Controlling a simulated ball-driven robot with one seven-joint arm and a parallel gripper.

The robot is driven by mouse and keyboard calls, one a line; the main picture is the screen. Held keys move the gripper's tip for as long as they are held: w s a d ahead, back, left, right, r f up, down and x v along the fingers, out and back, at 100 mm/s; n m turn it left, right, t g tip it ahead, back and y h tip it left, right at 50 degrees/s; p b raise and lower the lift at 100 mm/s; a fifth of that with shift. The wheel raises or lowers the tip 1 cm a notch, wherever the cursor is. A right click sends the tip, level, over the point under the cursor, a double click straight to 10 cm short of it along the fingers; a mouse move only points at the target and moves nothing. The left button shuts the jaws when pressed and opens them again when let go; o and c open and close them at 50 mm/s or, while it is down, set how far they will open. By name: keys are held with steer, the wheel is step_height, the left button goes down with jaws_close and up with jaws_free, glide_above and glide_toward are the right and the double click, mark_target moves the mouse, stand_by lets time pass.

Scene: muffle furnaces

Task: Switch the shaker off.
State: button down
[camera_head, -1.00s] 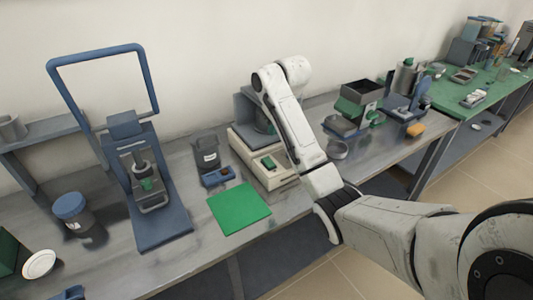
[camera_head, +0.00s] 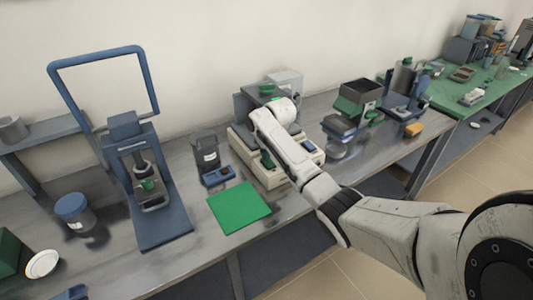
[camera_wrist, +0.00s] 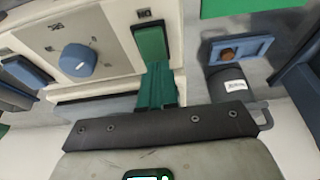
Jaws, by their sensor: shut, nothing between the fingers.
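The shaker (camera_head: 241,146) is a cream box with a dark grey top part, in the middle of the grey bench. Its sloped front shows in the wrist view (camera_wrist: 112,30), with a green rocker switch (camera_wrist: 151,44) and a blue knob (camera_wrist: 77,60) left of it. I cannot tell which way the rocker is tipped. My gripper (camera_wrist: 156,70) is shut and empty. Its green fingertips are at the near end of the switch in the wrist view; whether they touch it is unclear.
A blue box with a brown button (camera_wrist: 240,49) and a dark labelled jar (camera_wrist: 230,86) stand beside the shaker. A green mat (camera_head: 239,208) lies in front. A blue-framed press (camera_head: 150,190) is left; a dark hopper device (camera_head: 350,110) is right.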

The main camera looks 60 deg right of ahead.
steer(key=shift+f, duration=0.45)
steer(key=shift+w+d, duration=0.1)
steer(key=shift+f+g, duration=0.3)
steer(key=shift+s+p, duration=0.2)
steer(key=shift+p, duration=0.1)
steer(key=shift+s+a+f+p, duration=0.1)
steer(key=shift+s+a+p, duration=0.45)
steer(key=shift+p, duration=0.25)
